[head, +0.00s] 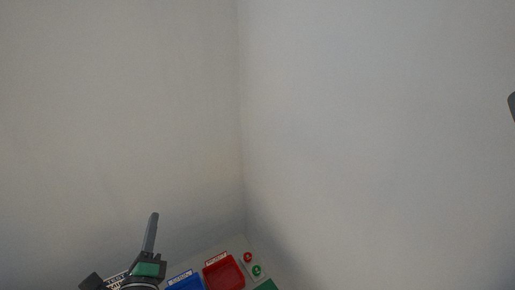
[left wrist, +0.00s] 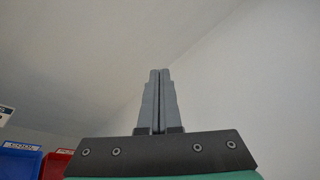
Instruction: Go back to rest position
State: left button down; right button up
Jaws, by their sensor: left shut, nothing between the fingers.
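My left gripper (head: 153,217) rises from the bottom edge at the lower left of the head view, pointing up. In the left wrist view its two grey fingers (left wrist: 157,72) lie side by side, shut, with nothing between them. It is in front of bare wall there. At the right edge of the head view a small dark grey piece shows; I cannot tell what it is. My right gripper is not clearly visible.
A blue bin (head: 186,282) and a red bin (head: 224,273), both labelled, stand at the bottom of the head view. Beside them are a red button (head: 248,257) and a green button (head: 256,270) on a light panel. Plain walls meet in a corner behind; the space above is clear.

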pick_arm(q)
jog(key=s+d+r+n+t, duration=0.2)
jog(key=r+n, duration=0.1)
jog(key=r, duration=0.5)
jog(key=s+d+r+n+t+h, duration=0.1)
jog(key=s+r+n, duration=0.1)
jog(key=r, duration=0.5)
jog(key=s+d+r+n+t, duration=0.2)
jog(key=s+r+n, duration=0.1)
jog(key=r, duration=0.5)
jog(key=s+d+r+n+t+h, duration=0.4)
jog(key=s+r+n+h, duration=0.2)
jog(key=s+r+n, duration=0.5)
notch_tip(320, 180, down, 36)
jog(key=n+b, duration=0.2)
jog(key=b, duration=3.3)
jog(key=shift+d+f+g, duration=0.15)
jog(key=shift+f+g, duration=0.1)
jog(key=shift+g, duration=0.05)
jog(key=shift+s+f+b, duration=0.1)
jog(key=shift+b, duration=0.25)
